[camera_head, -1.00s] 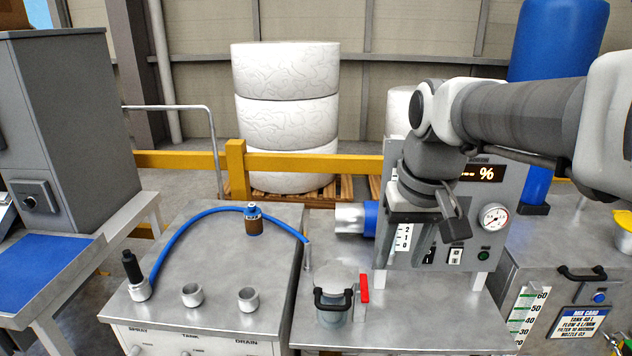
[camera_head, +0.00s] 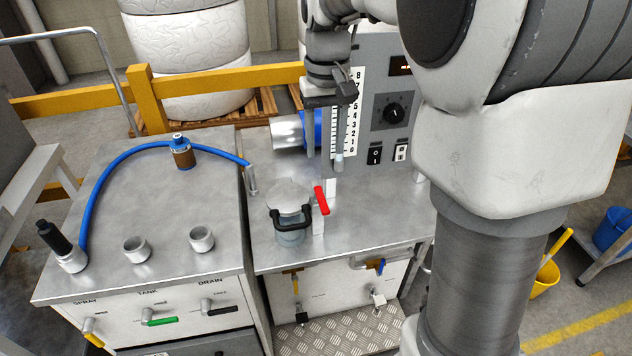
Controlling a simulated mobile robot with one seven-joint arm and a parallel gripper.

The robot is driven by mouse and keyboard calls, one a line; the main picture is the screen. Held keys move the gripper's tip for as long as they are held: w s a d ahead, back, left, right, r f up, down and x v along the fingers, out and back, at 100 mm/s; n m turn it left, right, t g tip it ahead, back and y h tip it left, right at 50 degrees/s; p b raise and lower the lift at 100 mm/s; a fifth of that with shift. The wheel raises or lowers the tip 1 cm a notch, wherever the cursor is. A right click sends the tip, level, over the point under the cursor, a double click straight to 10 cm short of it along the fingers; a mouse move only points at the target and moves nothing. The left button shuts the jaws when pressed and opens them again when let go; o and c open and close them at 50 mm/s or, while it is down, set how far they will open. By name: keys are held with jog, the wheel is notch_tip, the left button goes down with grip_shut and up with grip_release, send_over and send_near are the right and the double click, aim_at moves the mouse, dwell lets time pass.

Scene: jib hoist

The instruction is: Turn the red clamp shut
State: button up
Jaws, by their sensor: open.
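The red clamp (camera_head: 321,200) is a short red lever on a pale upright post. It stands on the metal bench top, just right of a small lidded pot (camera_head: 291,233) with a black handle (camera_head: 290,217). The lever stands close to upright, leaning slightly. My gripper (camera_head: 325,163) is above and behind the clamp, pointing down with its two fingers apart and nothing between them. It is in front of the panel with the scale and does not touch the clamp.
A grey panel with a dial (camera_head: 393,113) stands behind the bench. A blue hose (camera_head: 110,165) arches over the left bench, beside a small brown bottle (camera_head: 181,153). Metal sockets (camera_head: 137,249) stand at its front. My arm hides much of the right side.

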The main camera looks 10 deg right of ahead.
aim_at(324, 203)
notch_tip(324, 203, down, 14)
jog(key=shift+f+b, duration=0.1)
jog(key=shift+b, duration=0.95)
grip_shut()
dwell(0.7)
